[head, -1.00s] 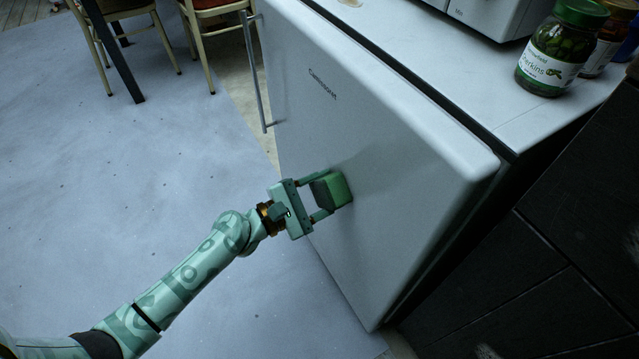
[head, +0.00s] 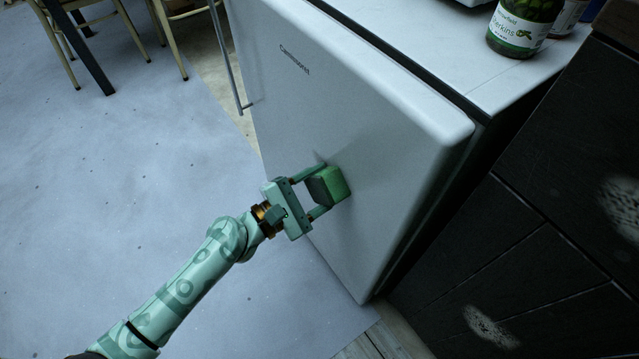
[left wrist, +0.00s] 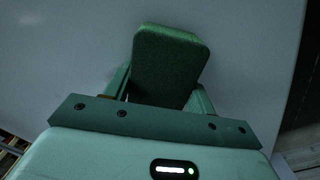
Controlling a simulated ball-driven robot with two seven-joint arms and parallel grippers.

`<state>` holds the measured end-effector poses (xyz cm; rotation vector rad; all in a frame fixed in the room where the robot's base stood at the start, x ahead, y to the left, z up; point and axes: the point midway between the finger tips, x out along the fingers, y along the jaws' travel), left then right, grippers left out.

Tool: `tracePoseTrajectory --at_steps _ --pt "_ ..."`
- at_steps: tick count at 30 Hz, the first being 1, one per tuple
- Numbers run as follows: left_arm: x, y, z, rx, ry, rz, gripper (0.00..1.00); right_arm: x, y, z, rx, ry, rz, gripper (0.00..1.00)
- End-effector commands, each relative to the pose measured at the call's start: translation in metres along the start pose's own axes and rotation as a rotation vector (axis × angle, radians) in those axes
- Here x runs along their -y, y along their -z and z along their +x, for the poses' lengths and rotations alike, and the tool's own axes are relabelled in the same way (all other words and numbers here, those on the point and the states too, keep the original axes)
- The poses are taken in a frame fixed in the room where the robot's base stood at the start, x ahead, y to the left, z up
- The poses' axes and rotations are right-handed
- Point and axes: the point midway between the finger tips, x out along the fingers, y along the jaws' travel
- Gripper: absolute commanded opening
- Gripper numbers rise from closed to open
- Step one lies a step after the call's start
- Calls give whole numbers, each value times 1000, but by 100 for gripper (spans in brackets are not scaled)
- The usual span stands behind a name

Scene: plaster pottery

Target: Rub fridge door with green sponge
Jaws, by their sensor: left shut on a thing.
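The white fridge door (head: 345,110) fills the middle of the head view, with a dark brand name near its top and a long metal handle (head: 228,62) at its left edge. My left gripper (head: 317,189) is shut on the green sponge (head: 335,183). The sponge has a dark layer on the side towards the gripper and sits at the lower part of the door, looking to be against it. In the left wrist view the sponge (left wrist: 168,62) stands between the fingers, in front of the pale door (left wrist: 250,50). My right gripper is not in view.
A jar of pickles (head: 518,25) stands on the white top (head: 430,50) above the fridge. Dark cabinet fronts (head: 540,200) close off the right side. Chairs (head: 170,25) stand at the upper left. The grey floor (head: 120,180) at the left is clear.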

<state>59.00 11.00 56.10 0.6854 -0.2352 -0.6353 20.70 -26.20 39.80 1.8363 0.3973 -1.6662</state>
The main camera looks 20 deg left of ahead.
Motion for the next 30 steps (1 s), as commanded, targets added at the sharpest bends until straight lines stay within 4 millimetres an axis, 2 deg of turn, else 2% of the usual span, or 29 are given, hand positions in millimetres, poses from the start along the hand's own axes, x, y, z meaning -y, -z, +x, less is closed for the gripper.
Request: tracePoseTrajectory --at_steps 8,16,24,30 --pt "-22 21 1 -3 -3 2 43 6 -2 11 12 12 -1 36" --pt "-33 28 1 -3 -7 1 43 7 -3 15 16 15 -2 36" --pt "-51 46 0 -3 -5 2 43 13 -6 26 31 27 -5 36" --pt "-58 48 -1 -1 -4 2 43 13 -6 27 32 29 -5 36"
